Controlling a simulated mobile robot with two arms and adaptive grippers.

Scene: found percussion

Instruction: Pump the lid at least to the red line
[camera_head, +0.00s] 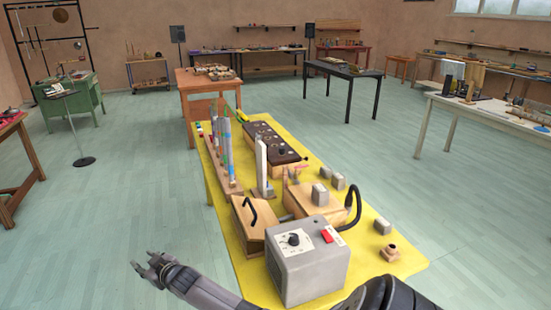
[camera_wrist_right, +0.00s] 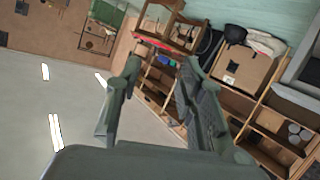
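On the yellow table (camera_head: 395,215), a wooden box has a flat lid (camera_head: 246,226) with a curved black handle, seen in the head view. A white upright board (camera_head: 262,165) stands just behind it. I cannot make out a red line.
A grey box with a knob and red switch (camera_head: 308,265) stands at the table's near end.

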